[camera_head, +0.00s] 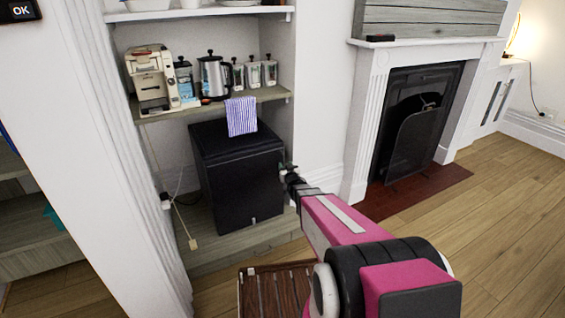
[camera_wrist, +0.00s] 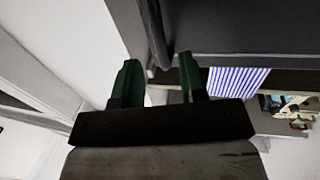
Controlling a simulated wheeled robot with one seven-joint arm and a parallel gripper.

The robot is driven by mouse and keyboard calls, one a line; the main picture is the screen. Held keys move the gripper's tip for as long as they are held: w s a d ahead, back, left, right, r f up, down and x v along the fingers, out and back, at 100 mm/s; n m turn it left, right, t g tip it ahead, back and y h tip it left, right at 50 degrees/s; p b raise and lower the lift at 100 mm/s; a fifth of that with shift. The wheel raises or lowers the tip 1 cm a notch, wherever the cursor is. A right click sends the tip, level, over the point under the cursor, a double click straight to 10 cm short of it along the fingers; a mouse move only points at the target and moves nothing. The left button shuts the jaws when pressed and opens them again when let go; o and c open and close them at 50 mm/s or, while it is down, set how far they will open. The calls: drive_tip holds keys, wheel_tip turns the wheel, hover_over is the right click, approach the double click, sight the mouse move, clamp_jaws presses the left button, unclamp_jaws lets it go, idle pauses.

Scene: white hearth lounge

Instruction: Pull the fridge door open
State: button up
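The fridge (camera_head: 240,180) is a small black box on the low shelf of the alcove, and its door looks shut in the head view. In the wrist view the dark fridge (camera_wrist: 240,25) fills the upper right. A dark, narrow bar runs along its left side, just beyond my fingertips; I cannot tell whether it is the handle or the door edge. My gripper (camera_head: 285,170) is at the fridge's right side, near its upper right edge. In the wrist view my gripper (camera_wrist: 158,72) has its two green fingers apart, with nothing clearly held between them.
A striped towel (camera_head: 241,116) hangs from the shelf (camera_head: 265,95) over the fridge top. A coffee machine (camera_head: 152,80), a kettle (camera_head: 213,76) and jars stand on that shelf. A fireplace (camera_head: 360,120) is to the right. The wood floor (camera_head: 500,215) at right is clear.

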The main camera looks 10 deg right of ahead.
drive_tip(key=w, duration=0.5)
drive_tip(key=shift+w+a, duration=0.2)
drive_tip(key=shift+a, duration=0.15)
clamp_jaws()
